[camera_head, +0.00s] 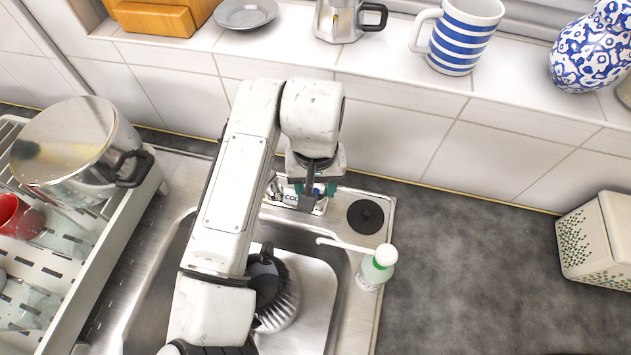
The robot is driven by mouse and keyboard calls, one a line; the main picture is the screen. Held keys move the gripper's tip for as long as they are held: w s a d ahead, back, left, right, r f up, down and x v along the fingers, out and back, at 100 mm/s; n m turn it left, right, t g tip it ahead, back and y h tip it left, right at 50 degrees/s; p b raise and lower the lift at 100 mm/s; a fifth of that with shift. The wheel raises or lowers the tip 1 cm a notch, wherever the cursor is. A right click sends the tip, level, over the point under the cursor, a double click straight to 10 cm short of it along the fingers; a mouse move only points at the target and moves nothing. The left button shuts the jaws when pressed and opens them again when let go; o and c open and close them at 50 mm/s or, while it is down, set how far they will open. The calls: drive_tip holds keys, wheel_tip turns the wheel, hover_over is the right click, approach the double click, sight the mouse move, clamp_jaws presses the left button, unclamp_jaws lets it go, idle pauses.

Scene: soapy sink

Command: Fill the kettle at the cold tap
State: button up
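The kettle (287,310) stands in the sink, with a ribbed silver body and a black top and handle (265,277). My arm hides its left side. My gripper (314,190) points down over the back ledge of the sink, beyond the kettle and apart from it. Its teal fingertips show on either side of a small gap, with something pale and blue at or behind them. I cannot tell whether they touch it. A white label with partly hidden blue letters (291,199) is just below the gripper. The tap's spout and any water are not clearly visible behind my arm.
A soap bottle (376,268) with a long nozzle and a black round plug (365,216) are right of the sink. A rack (95,262) with a large pot (75,150) is left. A patterned cream box (600,240) stands far right. The grey worktop between is clear.

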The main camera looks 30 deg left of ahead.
sight(315, 190)
drive_tip(key=o, duration=1)
drive_tip(key=shift+o, duration=0.2)
drive_tip(key=shift+r, duration=0.1)
wheel_tip(315, 190, up, 11)
drive_tip(key=b, duration=0.1)
drive_tip(key=shift+f, duration=0.2)
